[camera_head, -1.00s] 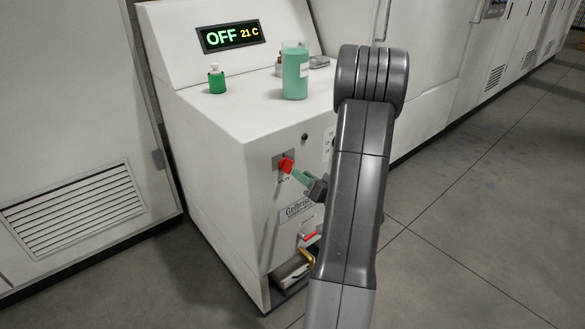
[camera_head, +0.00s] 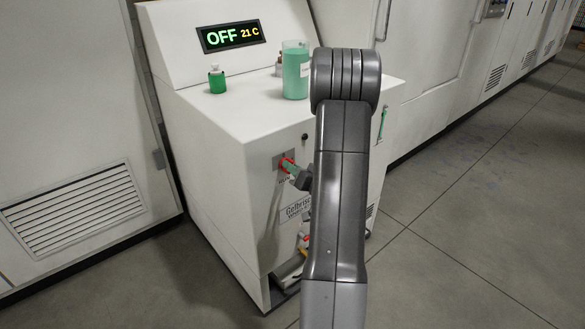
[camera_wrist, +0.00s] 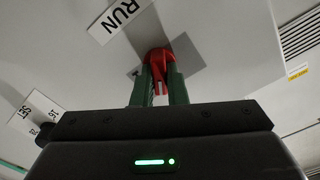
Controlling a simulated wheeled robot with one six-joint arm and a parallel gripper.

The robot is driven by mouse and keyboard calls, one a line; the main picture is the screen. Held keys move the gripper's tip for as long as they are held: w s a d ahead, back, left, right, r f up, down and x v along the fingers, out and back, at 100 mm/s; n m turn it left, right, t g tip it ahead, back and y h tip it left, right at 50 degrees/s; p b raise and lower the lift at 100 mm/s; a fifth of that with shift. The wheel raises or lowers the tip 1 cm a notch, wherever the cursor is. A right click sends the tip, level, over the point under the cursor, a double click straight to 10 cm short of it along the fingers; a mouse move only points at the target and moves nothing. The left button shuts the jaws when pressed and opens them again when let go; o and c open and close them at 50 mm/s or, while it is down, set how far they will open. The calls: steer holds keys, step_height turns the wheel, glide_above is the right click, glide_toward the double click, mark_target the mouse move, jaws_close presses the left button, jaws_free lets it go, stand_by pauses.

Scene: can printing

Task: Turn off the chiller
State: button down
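The chiller (camera_head: 225,150) is the white cabinet in the middle of the head view. A RUN label (camera_wrist: 122,15) is beside the knob.
A green liquid jar (camera_head: 295,72) and a small green bottle (camera_head: 217,80) stand on the chiller's top. A second label (camera_wrist: 38,115) is at lower left in the wrist view. Floor (camera_head: 470,210) is clear on the right; a vented panel (camera_head: 72,208) is on the left.

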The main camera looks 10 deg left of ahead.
steer(key=shift+f+n+b, duration=0.15)
steer(key=shift+n+b, duration=0.15)
steer(key=shift+b, duration=0.35)
steer(key=shift+s+n+b, duration=0.1)
steer(key=shift+n+b, duration=2.7)
steer(key=shift+b, duration=1)
steer(key=c, duration=1.4)
jaws_free()
steer(key=shift+c, duration=0.2)
